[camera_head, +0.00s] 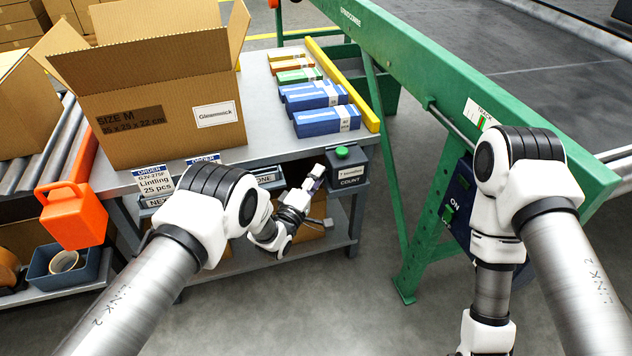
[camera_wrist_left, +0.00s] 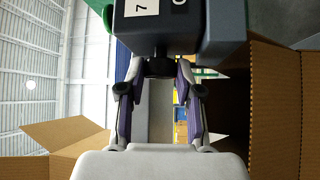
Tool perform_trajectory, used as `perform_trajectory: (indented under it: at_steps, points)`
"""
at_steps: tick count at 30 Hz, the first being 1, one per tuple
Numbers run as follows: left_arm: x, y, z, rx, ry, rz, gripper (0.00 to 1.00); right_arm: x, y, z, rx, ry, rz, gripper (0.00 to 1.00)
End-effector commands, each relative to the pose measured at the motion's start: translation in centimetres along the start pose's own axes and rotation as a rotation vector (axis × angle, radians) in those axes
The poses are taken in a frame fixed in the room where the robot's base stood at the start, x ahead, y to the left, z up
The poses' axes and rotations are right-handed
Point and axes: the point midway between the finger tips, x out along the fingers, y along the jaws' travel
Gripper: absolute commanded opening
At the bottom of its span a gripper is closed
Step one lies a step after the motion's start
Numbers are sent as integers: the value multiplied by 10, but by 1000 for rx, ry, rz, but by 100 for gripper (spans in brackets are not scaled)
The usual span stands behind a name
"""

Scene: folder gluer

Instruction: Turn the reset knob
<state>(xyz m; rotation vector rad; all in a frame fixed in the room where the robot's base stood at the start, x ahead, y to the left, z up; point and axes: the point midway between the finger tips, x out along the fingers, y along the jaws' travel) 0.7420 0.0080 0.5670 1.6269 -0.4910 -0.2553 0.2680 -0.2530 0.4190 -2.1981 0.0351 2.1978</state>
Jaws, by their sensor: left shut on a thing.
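The counter box (camera_head: 348,171), dark grey with a green button (camera_head: 341,152) on top and a COUNT label, is mounted at the right front corner of the packing table. It also fills the top of the left wrist view (camera_wrist_left: 218,30). The reset knob (camera_wrist_left: 159,66), black and round, sticks out of the box there; in the head view it is hidden by my gripper. My left gripper (camera_head: 316,177) is at the left side of the box, its two fingers shut on the knob from both sides. My right gripper is outside the head view.
An open carton (camera_head: 160,110) stands on the table (camera_head: 262,100), left of several blue, green and orange small boxes (camera_head: 325,120). A yellow rail (camera_head: 345,85) edges the table's right side. The green machine frame (camera_head: 425,180) stands close to the right.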

Motion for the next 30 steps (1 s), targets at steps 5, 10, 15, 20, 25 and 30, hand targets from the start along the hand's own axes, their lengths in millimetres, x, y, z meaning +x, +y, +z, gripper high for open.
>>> perform_trajectory:
  at_steps: [5, 10, 15, 20, 25, 30]
  points:
    - [-1, -10, -1, 103, 3, 106, 0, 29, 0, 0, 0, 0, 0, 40]
    - [0, -14, -1, 217, 3, 220, 0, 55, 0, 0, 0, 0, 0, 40]
    - [0, -16, -2, 333, 3, 335, 0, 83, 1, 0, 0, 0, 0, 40]
    - [1, -19, -2, 441, 3, 442, 0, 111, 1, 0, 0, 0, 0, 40]
    - [2, -21, -3, 556, 3, 558, 0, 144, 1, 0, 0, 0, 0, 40]
    - [3, -23, -4, 670, 4, 672, 0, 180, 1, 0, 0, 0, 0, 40]
